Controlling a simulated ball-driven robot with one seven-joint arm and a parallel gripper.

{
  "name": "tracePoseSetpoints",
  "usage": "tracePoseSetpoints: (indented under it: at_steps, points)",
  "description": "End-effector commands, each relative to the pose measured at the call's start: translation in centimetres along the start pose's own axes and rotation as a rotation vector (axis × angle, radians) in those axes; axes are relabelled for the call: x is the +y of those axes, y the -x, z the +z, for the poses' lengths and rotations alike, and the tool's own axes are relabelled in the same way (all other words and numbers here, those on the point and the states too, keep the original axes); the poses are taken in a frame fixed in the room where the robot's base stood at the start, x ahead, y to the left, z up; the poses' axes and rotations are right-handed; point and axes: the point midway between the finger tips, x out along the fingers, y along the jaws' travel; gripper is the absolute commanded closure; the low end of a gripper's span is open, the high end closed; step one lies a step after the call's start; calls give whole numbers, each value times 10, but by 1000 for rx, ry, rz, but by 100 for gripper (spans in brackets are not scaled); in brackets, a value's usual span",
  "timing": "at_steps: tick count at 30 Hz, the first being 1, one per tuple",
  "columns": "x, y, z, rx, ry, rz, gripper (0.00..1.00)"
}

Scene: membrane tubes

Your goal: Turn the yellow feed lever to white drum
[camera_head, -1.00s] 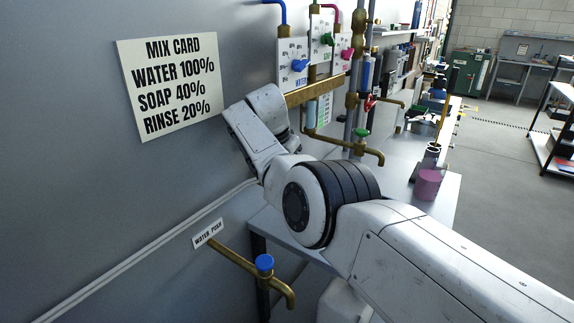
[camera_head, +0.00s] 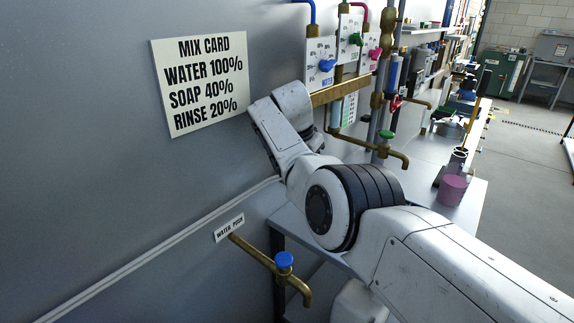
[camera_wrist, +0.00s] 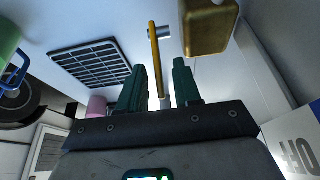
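In the wrist view, a yellow lever (camera_wrist: 154,62) hangs from a short silver pivot (camera_wrist: 164,32). Its lower end reaches down between the two dark green fingers of my gripper (camera_wrist: 160,66). The fingers stand apart, with a gap on the lever's right side. The lever lies closer to the left finger; I cannot tell whether they touch. In the head view, my white arm hides the lever, and my fingers are not visible. No drum can be made out with certainty in either view.
A brass block (camera_wrist: 208,28) sits right of the lever. A dark grille (camera_wrist: 92,62) and a pink cylinder (camera_wrist: 97,105) lie left. In the head view, brass pipes (camera_head: 390,148), a blue-knobbed tap (camera_head: 284,262) and the mix card (camera_head: 200,85) line the wall. A pink cup (camera_head: 452,190) stands on the bench.

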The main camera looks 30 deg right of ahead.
Motion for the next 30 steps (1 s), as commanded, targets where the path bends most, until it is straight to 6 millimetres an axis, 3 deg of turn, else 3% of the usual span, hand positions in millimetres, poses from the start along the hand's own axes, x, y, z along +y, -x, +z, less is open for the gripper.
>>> tracePoseSetpoints:
  at_steps: [1, 11, 30]
  points:
    - [0, 11, -2, 0, 0, 0, 67]
    - [0, 49, -3, 0, 1, 0, 67]
    - [0, 82, 95, 0, 2, 0, 67]
